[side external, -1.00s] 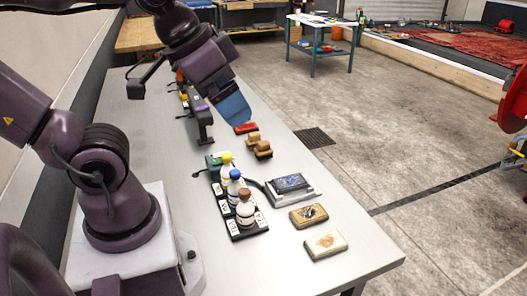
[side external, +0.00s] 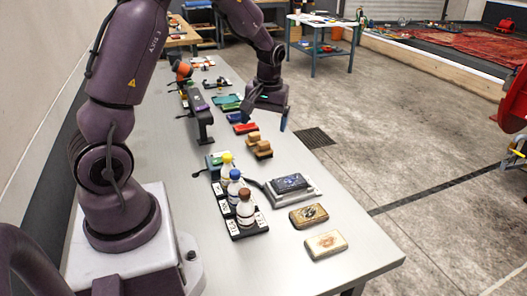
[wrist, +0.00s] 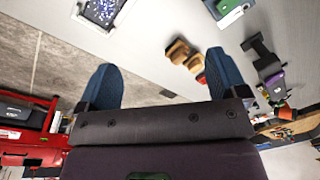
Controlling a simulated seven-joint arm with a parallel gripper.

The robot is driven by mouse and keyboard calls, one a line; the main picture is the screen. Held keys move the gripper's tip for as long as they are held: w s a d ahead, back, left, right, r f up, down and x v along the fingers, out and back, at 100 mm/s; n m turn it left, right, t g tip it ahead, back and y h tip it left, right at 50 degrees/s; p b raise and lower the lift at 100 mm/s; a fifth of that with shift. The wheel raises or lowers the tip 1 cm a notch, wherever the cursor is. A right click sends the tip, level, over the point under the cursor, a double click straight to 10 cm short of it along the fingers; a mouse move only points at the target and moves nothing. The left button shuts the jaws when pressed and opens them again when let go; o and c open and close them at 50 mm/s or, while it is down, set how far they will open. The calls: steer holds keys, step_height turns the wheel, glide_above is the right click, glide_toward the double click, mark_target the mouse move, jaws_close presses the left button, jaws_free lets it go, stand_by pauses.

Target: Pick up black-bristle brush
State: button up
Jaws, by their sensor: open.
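Two small wooden-looking brown blocks (side external: 258,145), which look like brushes, sit close together mid-table in the side external view. They also show in the wrist view (wrist: 184,54), just left of the right finger. I cannot make out bristles, so I cannot tell which one, if either, has black bristles. My gripper (side external: 265,113) is open and empty, with its blue fingers apart. It is held above the table's right edge, beyond the brown blocks. In the wrist view my gripper (wrist: 162,75) shows both fingers with nothing between them.
A red item (side external: 245,128) lies just behind the brown blocks. Nearer are a bottle rack (side external: 249,230) with several bottles, a scale-like device (side external: 309,197) and two decorated blocks (side external: 308,215). A dark stand (side external: 204,120) rises to the left.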

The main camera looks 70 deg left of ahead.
mark_target(264, 142)
steer(key=w+a+f+n+y, duration=0.1)
steer(key=w+a+f+n, duration=0.25)
steer(key=a, duration=0.25)
steer(key=w+a+f+n+y, duration=0.1)
steer(key=w+a+f+n, duration=0.15)
steer(key=a+n, duration=0.25)
steer(key=shift+m, duration=0.25)
steer(key=x, duration=1.3)
steer(key=shift+s+d, duration=0.2)
steer(key=shift+s, duration=0.1)
steer(key=c, duration=1)
steer(key=shift+r, duration=5.1)
